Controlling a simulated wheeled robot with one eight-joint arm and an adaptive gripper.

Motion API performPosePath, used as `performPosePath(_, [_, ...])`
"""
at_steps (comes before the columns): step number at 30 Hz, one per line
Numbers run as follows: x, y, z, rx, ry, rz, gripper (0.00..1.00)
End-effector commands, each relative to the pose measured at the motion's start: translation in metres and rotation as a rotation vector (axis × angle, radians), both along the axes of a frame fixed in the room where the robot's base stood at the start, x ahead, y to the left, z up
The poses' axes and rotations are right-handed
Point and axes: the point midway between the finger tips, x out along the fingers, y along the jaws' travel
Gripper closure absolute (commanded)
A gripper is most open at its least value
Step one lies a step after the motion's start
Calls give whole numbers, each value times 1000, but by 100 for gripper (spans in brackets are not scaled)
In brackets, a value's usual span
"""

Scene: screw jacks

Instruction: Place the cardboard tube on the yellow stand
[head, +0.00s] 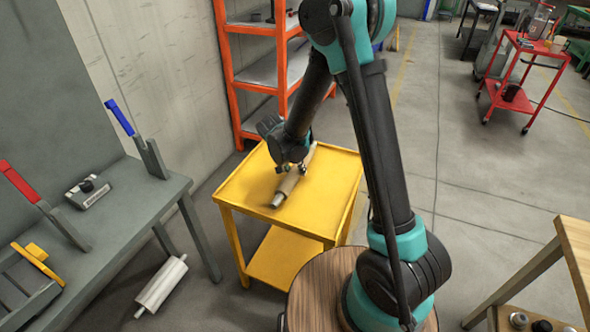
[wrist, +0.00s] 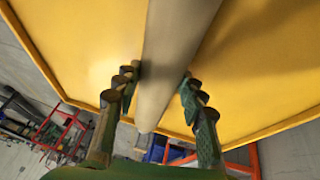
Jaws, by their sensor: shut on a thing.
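The cardboard tube (head: 289,187) is a long tan cylinder lying slantwise over the top of the yellow stand (head: 330,200). My gripper (head: 292,169) is above the stand, shut on the tube near its middle. In the wrist view the tube (wrist: 172,45) runs between the two fingers of my gripper (wrist: 160,82), with the stand's yellow top (wrist: 258,70) behind it. The tube is at or just above the stand's top; I cannot tell whether it touches. My arm's end hides part of the tube in the head view.
A grey bench (head: 130,215) with red- and blue-handled tools stands at left. A white roll (head: 161,286) lies on the floor. An orange shelf (head: 240,75) stands behind the stand. A red cart (head: 520,100) is far right, and a wooden table (head: 575,250) is near right.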

Motion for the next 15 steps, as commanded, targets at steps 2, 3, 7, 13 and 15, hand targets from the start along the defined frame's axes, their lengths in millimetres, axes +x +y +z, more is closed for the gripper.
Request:
performPosePath(2, [0,0,0,0,0,0,100])
performPosePath(3, [0,0,0,0,0,0,100])
performPosePath(7, [0,0,-2,0,0,0,55])
performPosePath(13, [0,0,-2,0,0,0,39])
performPosePath(15, [0,0,-2,0,0,0,39])
